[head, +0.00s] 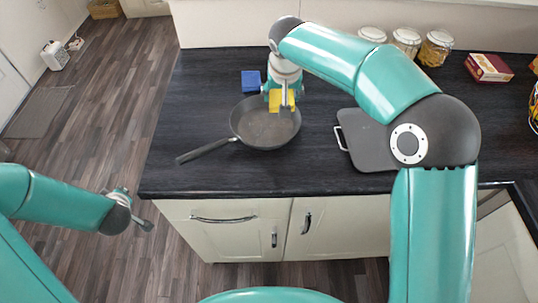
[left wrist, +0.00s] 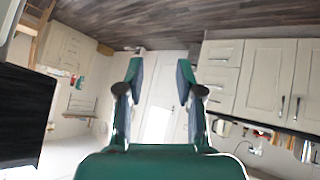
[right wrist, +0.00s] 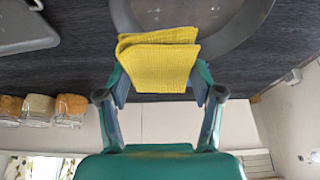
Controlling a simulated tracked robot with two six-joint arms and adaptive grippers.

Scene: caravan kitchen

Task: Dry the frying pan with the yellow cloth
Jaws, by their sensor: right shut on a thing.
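The dark frying pan (head: 258,133) rests on the black counter, its handle pointing to the lower left. Its rim and inside also show in the right wrist view (right wrist: 228,22). My right gripper (head: 281,100) is shut on the folded yellow cloth (right wrist: 158,62). The cloth (head: 276,101) is at the far part of the pan; I cannot tell whether it touches the pan. My left gripper (head: 141,222) is away from the counter, over the floor at the left. Its fingers are apart and empty in the left wrist view (left wrist: 160,78).
A blue sponge or cloth (head: 251,81) lies behind the pan. A grey tray or board (head: 362,150) with a handle lies to the right. Glass jars (head: 406,41) and a red box (head: 488,68) stand at the back right. The counter left of the pan is clear.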

